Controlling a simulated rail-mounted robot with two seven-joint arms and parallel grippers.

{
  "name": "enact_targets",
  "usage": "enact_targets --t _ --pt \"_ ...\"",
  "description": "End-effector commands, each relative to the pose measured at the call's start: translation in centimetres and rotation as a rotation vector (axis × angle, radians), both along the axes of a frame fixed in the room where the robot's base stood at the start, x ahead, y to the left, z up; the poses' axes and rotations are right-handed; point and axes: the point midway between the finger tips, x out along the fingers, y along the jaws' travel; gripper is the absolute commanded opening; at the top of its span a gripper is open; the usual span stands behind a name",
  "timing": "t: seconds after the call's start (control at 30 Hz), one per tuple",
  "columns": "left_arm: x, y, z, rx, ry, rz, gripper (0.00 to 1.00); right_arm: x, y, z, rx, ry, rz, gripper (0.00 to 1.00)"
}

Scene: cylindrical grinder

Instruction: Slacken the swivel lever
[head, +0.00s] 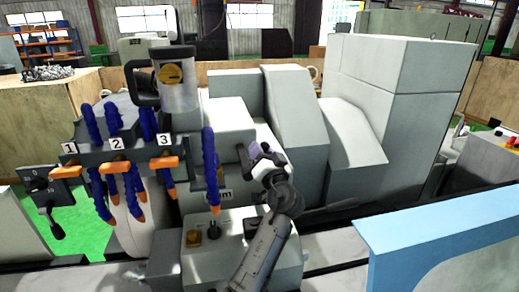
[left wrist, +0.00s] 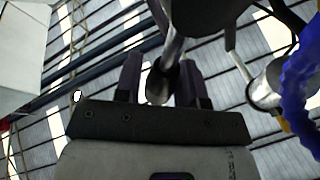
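My left gripper (head: 262,152) is raised in front of the grey grinder housing, in the middle of the head view. A dark rod-like part (head: 243,160) stands close at its left and may be the swivel lever; I cannot tell for sure. In the left wrist view the two dark fingers of my left gripper (left wrist: 161,78) stand apart. A shiny metal lever (left wrist: 168,62) slants between them, with its dark end toward the palm. A small gap shows between it and the left finger. My right gripper is not in view.
Blue coolant hoses (head: 210,158) with orange nozzles hang close left of the gripper. A control panel (head: 212,232) with knobs lies below. A dark flat part (head: 328,208) juts out right of my arm. A blue-edged panel (head: 445,225) stands at the front right.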

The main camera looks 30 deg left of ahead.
Motion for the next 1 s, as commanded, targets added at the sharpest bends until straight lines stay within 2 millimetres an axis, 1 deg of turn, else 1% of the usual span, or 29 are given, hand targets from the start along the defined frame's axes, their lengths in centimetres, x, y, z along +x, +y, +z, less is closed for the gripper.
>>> enact_targets --t 0.03,0.3,0.5,0.7,1.0 --pt "-0.5 -0.8 -0.5 -0.002 -0.001 -0.003 0.37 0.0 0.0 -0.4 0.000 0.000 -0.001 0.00" --pt "-3.6 -4.9 -2.3 -0.003 0.000 -0.003 0.37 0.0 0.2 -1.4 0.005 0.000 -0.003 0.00" --pt "-5.5 -7.3 -3.2 -0.002 0.001 -0.001 0.37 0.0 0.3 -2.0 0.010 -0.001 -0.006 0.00" --pt "-6.7 -8.8 -3.7 0.000 0.001 -0.001 0.37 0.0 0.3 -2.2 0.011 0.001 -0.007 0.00" --pt "-7.1 -9.3 -3.8 0.000 0.002 0.001 0.37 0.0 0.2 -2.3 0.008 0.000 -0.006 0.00"
